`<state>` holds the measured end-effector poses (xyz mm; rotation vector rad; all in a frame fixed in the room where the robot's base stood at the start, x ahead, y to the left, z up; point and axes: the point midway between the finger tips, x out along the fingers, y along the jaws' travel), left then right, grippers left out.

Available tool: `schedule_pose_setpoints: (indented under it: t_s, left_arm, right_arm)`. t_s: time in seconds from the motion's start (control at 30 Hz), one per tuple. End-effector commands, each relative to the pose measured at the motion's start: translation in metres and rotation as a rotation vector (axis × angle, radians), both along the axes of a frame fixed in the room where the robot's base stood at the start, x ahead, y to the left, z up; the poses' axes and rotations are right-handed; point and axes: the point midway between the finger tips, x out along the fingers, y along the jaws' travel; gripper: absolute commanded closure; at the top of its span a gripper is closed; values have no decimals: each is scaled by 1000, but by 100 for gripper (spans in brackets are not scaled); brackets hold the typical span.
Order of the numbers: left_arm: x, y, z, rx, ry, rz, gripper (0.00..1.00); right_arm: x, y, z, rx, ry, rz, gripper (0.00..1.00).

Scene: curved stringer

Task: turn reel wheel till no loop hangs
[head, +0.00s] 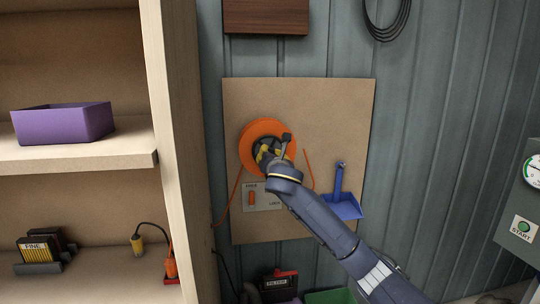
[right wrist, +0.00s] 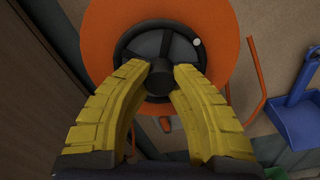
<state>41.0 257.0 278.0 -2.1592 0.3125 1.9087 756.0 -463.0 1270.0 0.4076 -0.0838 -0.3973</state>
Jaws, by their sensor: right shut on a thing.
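The orange reel (head: 247,140) is mounted on a tan board, with a dark spoked wheel at its centre; both the reel (right wrist: 108,50) and wheel (right wrist: 150,46) show in the right wrist view. My right gripper (head: 265,153) is at the wheel, its yellow fingers (right wrist: 174,72) shut on the dark centre hub (right wrist: 187,78). A small pale knob (right wrist: 196,42) sits near the wheel's rim. Orange cord (head: 229,200) runs down left of the reel, and more cord (head: 309,170) hangs at its right. My arm hides where the right cord goes. My left gripper is not in view.
Below the reel is a label plate with an orange lever (head: 252,198), standing about upright. A blue dustpan (head: 343,205) hangs at the right of the board. A wooden shelf (head: 80,158) with a purple bin (head: 62,125) stands at left.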

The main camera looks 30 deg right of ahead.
Motion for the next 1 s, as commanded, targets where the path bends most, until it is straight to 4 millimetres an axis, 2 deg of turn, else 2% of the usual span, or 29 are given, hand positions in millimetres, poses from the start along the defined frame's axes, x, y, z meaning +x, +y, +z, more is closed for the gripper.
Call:
schedule_pose_setpoints:
  t_s: [1.0]
  left_arm:
    - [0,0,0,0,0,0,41]
  right_arm:
    - [1,1,-1,889,-375,1,100]
